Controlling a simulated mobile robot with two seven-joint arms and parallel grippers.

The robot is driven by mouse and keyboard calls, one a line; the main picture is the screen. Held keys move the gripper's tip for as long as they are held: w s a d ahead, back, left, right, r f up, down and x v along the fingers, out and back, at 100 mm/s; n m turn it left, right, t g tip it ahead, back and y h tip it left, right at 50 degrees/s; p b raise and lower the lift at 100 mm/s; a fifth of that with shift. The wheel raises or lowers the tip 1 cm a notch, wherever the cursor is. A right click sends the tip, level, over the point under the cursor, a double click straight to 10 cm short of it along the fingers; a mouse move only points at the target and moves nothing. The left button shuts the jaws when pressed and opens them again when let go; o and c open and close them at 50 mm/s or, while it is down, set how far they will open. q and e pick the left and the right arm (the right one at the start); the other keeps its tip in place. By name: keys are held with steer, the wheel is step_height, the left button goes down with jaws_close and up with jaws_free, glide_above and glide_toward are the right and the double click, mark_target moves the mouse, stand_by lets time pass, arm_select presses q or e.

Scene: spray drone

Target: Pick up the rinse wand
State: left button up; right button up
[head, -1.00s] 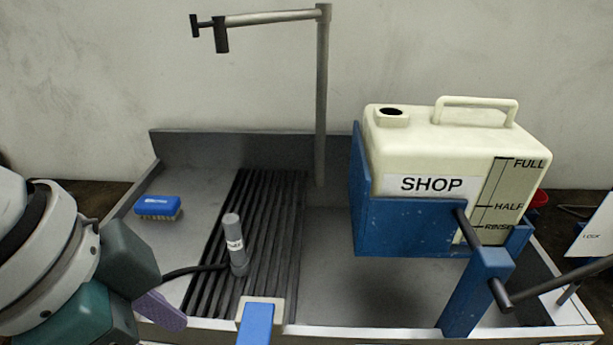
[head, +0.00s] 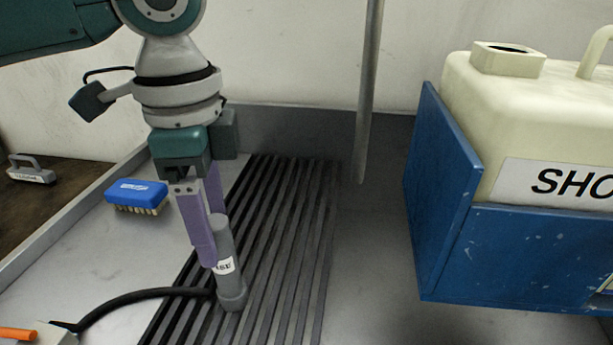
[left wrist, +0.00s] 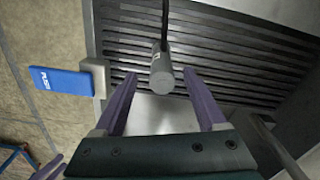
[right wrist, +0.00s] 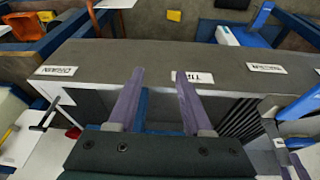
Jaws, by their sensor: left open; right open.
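The rinse wand (head: 225,262) is a grey cylinder with a white label and a black hose at its base. In the left wrist view the wand's round top (left wrist: 162,82) lies between the open fingertips (left wrist: 160,74), with gaps on both sides. Contact cannot be told. My right gripper (right wrist: 160,79) is open and empty, above a dark ledge with labels; it is out of the head view.
A cream tank (head: 540,115) sits in a blue cradle (head: 510,255) at the right. A grey post (head: 368,90) rises behind the grate. A blue push paddle (left wrist: 62,81) shows in the left wrist view.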

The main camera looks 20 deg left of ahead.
mark_target(220, 244)
arm_select(q)
step_height(220, 244, down, 4)
steer(key=shift+w+f, duration=0.1)
steer(key=shift+w, duration=0.05)
jaws_close()
stand_by(0.6)
